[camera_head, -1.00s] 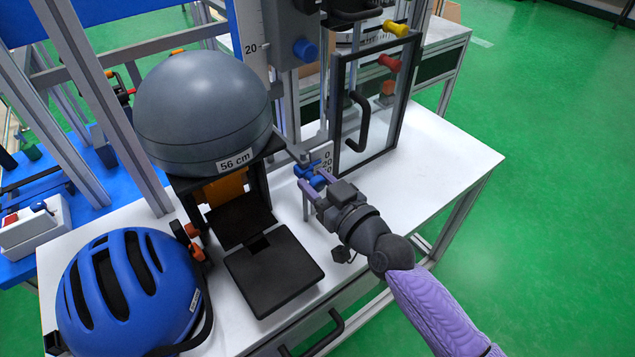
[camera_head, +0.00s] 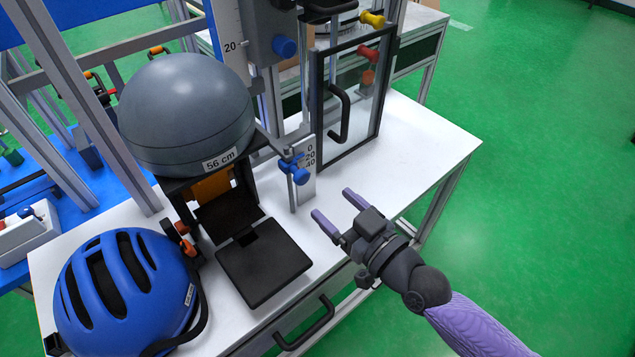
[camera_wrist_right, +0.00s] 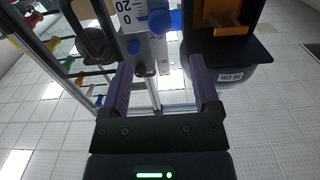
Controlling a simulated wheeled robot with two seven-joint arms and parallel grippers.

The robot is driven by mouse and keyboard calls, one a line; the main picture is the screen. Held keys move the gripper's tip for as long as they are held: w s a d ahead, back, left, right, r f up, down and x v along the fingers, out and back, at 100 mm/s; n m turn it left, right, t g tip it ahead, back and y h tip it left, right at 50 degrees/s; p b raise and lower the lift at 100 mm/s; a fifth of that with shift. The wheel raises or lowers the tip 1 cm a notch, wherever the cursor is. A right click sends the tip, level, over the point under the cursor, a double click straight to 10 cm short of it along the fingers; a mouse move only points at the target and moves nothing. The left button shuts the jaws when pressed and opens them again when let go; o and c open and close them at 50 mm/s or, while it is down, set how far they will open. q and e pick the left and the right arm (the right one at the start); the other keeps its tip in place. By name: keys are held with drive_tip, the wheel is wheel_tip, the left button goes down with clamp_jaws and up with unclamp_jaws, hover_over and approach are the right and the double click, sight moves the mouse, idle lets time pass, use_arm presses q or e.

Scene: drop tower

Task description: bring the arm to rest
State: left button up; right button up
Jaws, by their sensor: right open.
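My right gripper (camera_head: 334,208) is open and empty in the head view. Its two purple fingers are spread above the white table (camera_head: 425,150), apart from the blue-knobbed clamp (camera_head: 296,170) beside the small scale plate (camera_head: 306,172). In the right wrist view the gripper (camera_wrist_right: 160,88) also shows open, with nothing between its fingers. The blue knob (camera_wrist_right: 158,22) and the scale plate (camera_wrist_right: 130,14) appear beyond the fingertips. My left gripper is not in view.
A grey headform (camera_head: 188,115) marked 56 cm sits on a black stand at left. A blue helmet (camera_head: 105,325) lies at the front left. A black plate (camera_head: 263,262) is in front of the stand. A framed clear door (camera_head: 362,110) stands behind. The table's right part is clear.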

drive_tip(key=shift+s+d, duration=0.2)
drive_tip(key=shift+s, duration=0.1)
drive_tip(key=s+d+f+m+g+h+p, duration=0.1)
drive_tip(key=s+d+f+g+h, duration=0.2)
drive_tip(key=f, duration=0.5)
drive_tip(key=s+d+f+m+h+p, duration=0.1)
drive_tip(key=d+f+h, duration=0.25)
drive_tip(key=f, duration=0.45)
drive_tip(key=s+d+f+m+g+h, duration=0.25)
drive_tip(key=s+d+f+g, duration=0.3)
drive_tip(key=s+f, duration=0.6)
drive_tip(key=s+d+f+g+h+p, duration=0.1)
drive_tip(key=s+f+g, duration=0.2)
drive_tip(key=s, duration=0.9)
drive_tip(key=s+d+f+g+h, duration=0.1)
drive_tip(key=s+d+f+g, duration=0.1)
drive_tip(key=s, duration=1.1)
drive_tip(key=shift+s+d+f+g+p, duration=0.3)
drive_tip(key=shift+f+g, duration=0.3)
drive_tip(key=shift+g, duration=0.25)
